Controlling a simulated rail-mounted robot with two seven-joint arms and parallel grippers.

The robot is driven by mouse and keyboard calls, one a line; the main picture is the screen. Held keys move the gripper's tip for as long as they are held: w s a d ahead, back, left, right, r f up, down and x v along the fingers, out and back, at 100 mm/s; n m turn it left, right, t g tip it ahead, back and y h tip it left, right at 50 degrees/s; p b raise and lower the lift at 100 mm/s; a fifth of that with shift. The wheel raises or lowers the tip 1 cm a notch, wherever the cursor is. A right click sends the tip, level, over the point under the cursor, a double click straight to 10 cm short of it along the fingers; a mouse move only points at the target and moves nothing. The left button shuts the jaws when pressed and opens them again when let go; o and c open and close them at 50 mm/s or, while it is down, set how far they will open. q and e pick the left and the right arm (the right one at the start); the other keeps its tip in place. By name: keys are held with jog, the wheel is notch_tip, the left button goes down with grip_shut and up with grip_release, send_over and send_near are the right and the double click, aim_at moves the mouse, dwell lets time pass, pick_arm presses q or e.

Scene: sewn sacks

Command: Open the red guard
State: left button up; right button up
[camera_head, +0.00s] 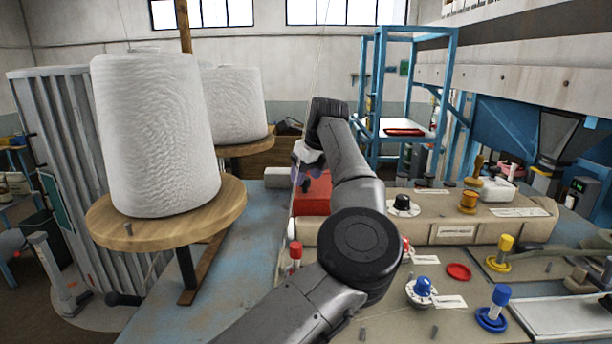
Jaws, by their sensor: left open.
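The red guard (312,203) appears as a red box-like cover on the machine, just left of the middle. My own arm hides its right side. I cannot tell whether its lid is raised. My left gripper (305,183) is just above and in front of the guard's far left part, with its jaws pointing down. It is open, and nothing shows between its fingers. I cannot tell whether it touches the guard. My right gripper is out of view.
Two large white thread cones (158,135) stand on wooden discs (232,205) at the left. A red-topped post (295,252), a blue knob (423,287), a blue-topped post (497,300) and a yellow-topped post (502,247) rise from the machine top. A blue frame (452,90) stands behind.

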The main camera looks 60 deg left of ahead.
pick_arm(q)
jog(key=shift+a+f, duration=0.2)
jog(key=shift+f, duration=0.25)
jog(key=shift+c, duration=0.2)
grip_shut()
